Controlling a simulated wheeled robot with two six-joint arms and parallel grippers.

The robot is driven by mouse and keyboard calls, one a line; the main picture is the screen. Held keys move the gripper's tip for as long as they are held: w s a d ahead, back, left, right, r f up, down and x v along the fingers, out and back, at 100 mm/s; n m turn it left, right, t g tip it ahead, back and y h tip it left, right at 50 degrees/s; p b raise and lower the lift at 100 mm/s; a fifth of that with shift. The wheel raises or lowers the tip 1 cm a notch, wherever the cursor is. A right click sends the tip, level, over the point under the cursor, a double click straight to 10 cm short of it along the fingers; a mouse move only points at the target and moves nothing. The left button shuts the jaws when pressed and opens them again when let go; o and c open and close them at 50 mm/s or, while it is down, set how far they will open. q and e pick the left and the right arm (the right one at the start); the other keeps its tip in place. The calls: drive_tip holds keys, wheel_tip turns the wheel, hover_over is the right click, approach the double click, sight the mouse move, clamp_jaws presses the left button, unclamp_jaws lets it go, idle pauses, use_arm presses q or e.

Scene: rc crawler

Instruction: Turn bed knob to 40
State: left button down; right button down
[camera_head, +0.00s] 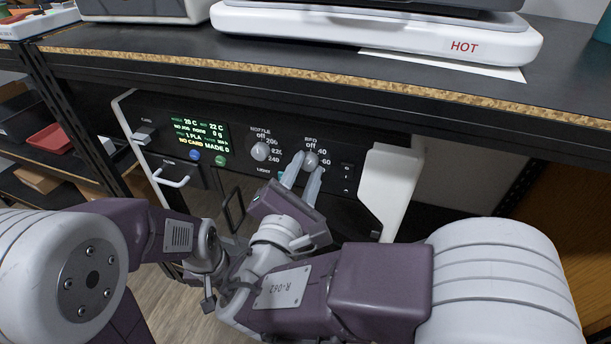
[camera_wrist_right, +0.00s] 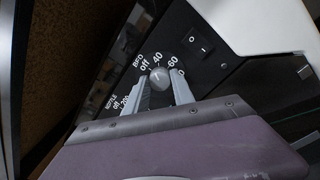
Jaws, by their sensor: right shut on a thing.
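The bed knob (camera_head: 311,158) is a small grey round knob on the black control panel (camera_head: 225,188), under the label BED with marks off, 40 and 60. My right gripper (camera_head: 305,167) is shut on it, one finger on each side. In the right wrist view the knob (camera_wrist_right: 160,77) sits between the two pale fingertips of the gripper (camera_wrist_right: 161,82). A small line shows on its face, but I cannot tell exactly which mark it points to. My left arm comes in from the left, and I cannot make out its gripper.
The nozzle knob (camera_head: 260,151) is left of the bed knob. A lit display (camera_head: 200,135), blue and green buttons and a white handle (camera_head: 172,178) lie further left. A rocker switch (camera_head: 346,177) is on the right. The shelf (camera_head: 330,92) with a white HOT device (camera_head: 380,32) overhangs the panel.

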drive_tip(key=shift+f+m+b, duration=0.15)
drive_tip(key=shift+m+b, duration=0.8)
drive_tip(key=shift+m, duration=0.55)
drive_tip(key=c, duration=1.1)
unclamp_jaws()
drive_tip(key=p+v, duration=0.4)
drive_tip(key=v, duration=0.5)
drive_tip(key=shift+s, duration=0.1)
